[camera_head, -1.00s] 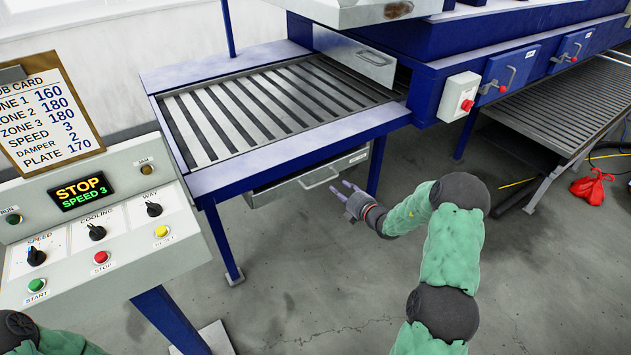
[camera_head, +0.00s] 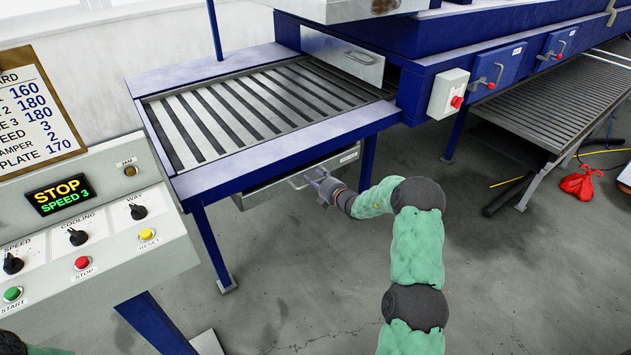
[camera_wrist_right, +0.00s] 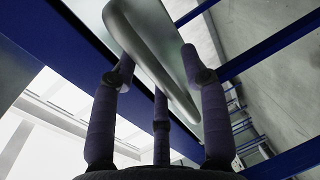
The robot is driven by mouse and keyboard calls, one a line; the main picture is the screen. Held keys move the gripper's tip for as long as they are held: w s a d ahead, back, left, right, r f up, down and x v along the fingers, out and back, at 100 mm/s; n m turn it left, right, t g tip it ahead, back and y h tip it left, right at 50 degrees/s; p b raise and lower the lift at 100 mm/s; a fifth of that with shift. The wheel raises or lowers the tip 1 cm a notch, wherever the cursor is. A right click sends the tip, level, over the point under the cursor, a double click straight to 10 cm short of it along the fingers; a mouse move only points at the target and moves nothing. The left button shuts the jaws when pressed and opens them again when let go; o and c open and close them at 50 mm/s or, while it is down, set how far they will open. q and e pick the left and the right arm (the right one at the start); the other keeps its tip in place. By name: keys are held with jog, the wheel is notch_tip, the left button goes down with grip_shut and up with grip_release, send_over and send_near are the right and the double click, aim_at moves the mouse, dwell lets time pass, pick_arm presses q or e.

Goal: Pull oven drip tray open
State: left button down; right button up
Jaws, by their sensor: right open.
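The oven drip tray (camera_head: 264,194) is a grey metal drawer under the slatted infeed table, with a bar handle (camera_head: 299,181) on its front. It looks closed. My right gripper (camera_head: 314,178) is at the handle, its fingers pointing to the tray front. In the right wrist view the curved handle bar (camera_wrist_right: 125,32) lies between the spread fingers (camera_wrist_right: 157,60), which are open. I cannot tell whether any finger touches the bar. Only a bit of my left arm shows at the bottom left; its gripper is out of view.
The slatted table (camera_head: 255,105) with blue legs stands above the tray. A control panel (camera_head: 85,235) with a job card is at the left. The floor (camera_head: 285,270) before the tray is clear.

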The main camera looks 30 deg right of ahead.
grip_shut()
jog(key=shift+s, duration=0.15)
jog(key=f+p+v, duration=0.2)
jog(key=p+v, duration=0.2)
jog(key=v, duration=0.7)
jog(key=s+f+p+v, duration=0.1)
jog(key=p+v, duration=0.4)
jog(key=v, duration=0.7)
jog(key=f+p+v, duration=0.4)
jog(key=p+v, duration=0.1)
jog(key=v, duration=0.7)
jog(key=shift+s+d, duration=0.35)
grip_release()
